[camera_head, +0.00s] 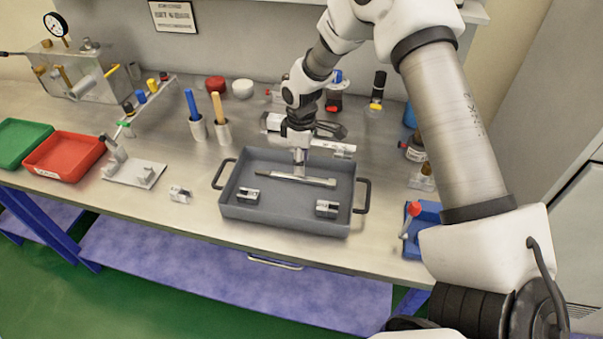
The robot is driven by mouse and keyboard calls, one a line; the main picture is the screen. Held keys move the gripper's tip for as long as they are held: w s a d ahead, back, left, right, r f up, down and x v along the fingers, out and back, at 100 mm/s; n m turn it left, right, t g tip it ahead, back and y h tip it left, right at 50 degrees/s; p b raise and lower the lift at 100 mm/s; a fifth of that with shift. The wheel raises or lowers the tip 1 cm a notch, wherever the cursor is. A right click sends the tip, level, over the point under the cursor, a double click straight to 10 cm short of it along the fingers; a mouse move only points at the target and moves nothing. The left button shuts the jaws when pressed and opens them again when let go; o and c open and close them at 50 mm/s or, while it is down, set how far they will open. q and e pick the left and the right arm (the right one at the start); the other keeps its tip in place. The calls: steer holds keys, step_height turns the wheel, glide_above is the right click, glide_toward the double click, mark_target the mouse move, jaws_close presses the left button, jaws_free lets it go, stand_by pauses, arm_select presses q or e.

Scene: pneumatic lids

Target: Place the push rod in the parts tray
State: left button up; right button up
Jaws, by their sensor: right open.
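The parts tray (240,211) is a grey, shallow tray with a dark handle at each end, standing on the bench. A long silver rod, which looks like the push rod (315,181), lies along the tray floor, roughly left to right. My right gripper (300,164) is over the tray, pointing down at the middle of the rod. Its jaws are open; whether they touch the rod I cannot tell. Two small metal blocks lie in the tray, one at left (248,195) and one at right (327,208). My left gripper is out of view.
A metal fixture (134,172) and a small block (180,194) sit left of the tray. Red (64,157) and green (22,142) trays are farther left. Two upright holders with tools (222,131) and bottles stand behind.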

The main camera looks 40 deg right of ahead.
step_height(320, 180, up, 7)
steer(key=b, duration=0.1)
steer(key=shift+r, duration=0.2)
